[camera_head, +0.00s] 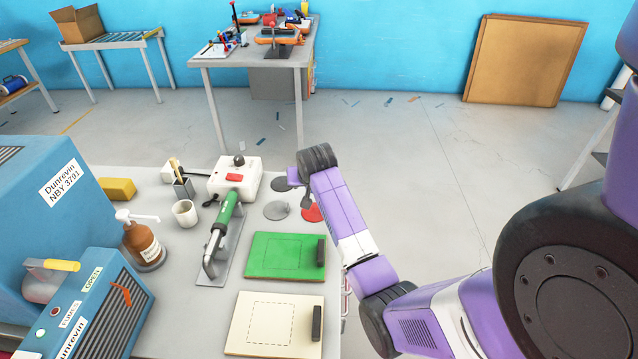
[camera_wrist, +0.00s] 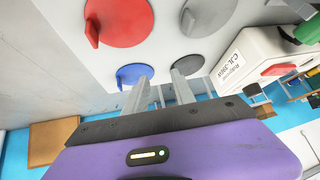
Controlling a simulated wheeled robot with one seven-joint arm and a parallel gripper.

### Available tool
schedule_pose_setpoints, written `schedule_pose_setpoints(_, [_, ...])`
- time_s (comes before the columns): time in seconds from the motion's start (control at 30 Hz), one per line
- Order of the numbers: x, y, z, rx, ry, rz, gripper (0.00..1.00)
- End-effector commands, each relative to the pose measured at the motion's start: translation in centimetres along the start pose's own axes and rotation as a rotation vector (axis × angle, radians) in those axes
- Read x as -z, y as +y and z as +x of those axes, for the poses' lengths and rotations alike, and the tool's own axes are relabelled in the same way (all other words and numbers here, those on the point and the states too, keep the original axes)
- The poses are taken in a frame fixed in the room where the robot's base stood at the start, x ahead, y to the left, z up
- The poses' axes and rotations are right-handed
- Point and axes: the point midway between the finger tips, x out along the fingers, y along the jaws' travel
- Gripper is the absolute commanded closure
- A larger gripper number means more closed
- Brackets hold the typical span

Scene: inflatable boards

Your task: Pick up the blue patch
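The blue patch (camera_wrist: 131,72) is a small round disc lying flat on the grey table, seen in the wrist view. One finger of my gripper (camera_wrist: 160,80) partly overlaps it in that view. My gripper is open and empty, its two fingers apart and pointing toward the table. I cannot tell whether the fingers touch the patch. In the head view my gripper (camera_head: 304,195) is over the table's right edge, and the blue patch is hidden behind it.
Beside the blue patch lie a red patch (camera_wrist: 120,20), a light grey patch (camera_wrist: 208,15) and a dark grey patch (camera_wrist: 186,65). A white box (camera_head: 235,180), a green-handled tool (camera_head: 226,215) and a green board (camera_head: 285,256) stand nearby. Open floor lies right of the table.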

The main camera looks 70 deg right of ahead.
Motion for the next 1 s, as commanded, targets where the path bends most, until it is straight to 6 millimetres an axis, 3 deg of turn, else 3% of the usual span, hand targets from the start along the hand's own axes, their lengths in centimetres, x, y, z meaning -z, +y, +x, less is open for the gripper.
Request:
schedule_pose_setpoints(0.03, [1.8, 1.7, -0.3, -0.039, -0.048, 0.033, 0.69])
schedule_pose_setpoints(0.1, [2.8, 3.5, -0.6, -0.086, -0.117, 0.07, 0.69])
schedule_pose_setpoints(0.3, [4.3, 6.8, -1.9, -0.168, -0.238, 0.141, 0.69])
schedule_pose_setpoints(0.47, [4.2, 7.6, -1.4, -0.185, -0.263, 0.153, 0.69])
schedule_pose_setpoints(1.0, [2.5, 8.2, 4.4, -0.183, -0.262, 0.151, 0.69])
